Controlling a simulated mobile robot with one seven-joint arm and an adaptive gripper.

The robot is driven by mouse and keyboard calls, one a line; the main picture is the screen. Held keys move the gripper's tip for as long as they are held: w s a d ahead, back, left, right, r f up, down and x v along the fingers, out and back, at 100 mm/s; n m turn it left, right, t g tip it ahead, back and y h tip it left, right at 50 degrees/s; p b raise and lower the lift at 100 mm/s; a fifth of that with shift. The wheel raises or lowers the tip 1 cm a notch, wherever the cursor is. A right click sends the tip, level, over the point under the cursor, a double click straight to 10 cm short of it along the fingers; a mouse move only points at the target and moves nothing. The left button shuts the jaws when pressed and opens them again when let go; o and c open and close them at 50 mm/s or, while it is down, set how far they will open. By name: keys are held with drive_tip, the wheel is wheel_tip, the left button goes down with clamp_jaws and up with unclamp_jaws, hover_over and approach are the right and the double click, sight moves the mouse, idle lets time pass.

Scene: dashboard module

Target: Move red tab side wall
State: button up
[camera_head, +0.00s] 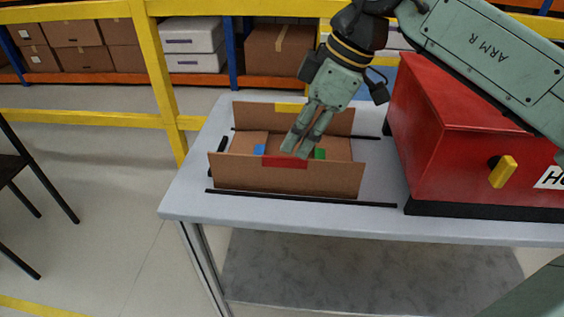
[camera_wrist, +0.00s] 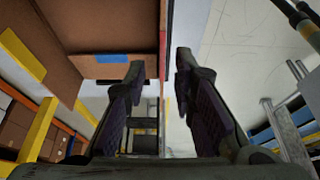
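The red tab side wall (camera_head: 335,178) is the near upright cardboard wall of an open box, with a red tab (camera_head: 285,162) at the middle of its top edge. My gripper (camera_head: 295,149) points down at the box, its fingertips close to the red tab. In the wrist view my gripper (camera_wrist: 161,68) is open, with its two fingers well apart. The red tab (camera_wrist: 163,42) shows there as a thin edge-on strip in the gap between the fingers. Neither finger visibly touches it. Whether the fingertips reach below the wall's top edge is unclear.
The far wall carries a yellow tab (camera_head: 291,107). Blue (camera_head: 260,150) and green (camera_head: 320,154) tabs are on the side flaps. Black strips (camera_head: 300,198) lie around the box on the grey table (camera_head: 185,205). A red toolbox (camera_head: 460,140) stands close on the right.

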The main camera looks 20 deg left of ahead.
sight(269, 186)
drive_tip(key=x, duration=0.9)
drive_tip(key=shift+s+a+f, duration=0.2)
drive_tip(key=shift+f, duration=0.05)
clamp_jaws()
idle(0.4)
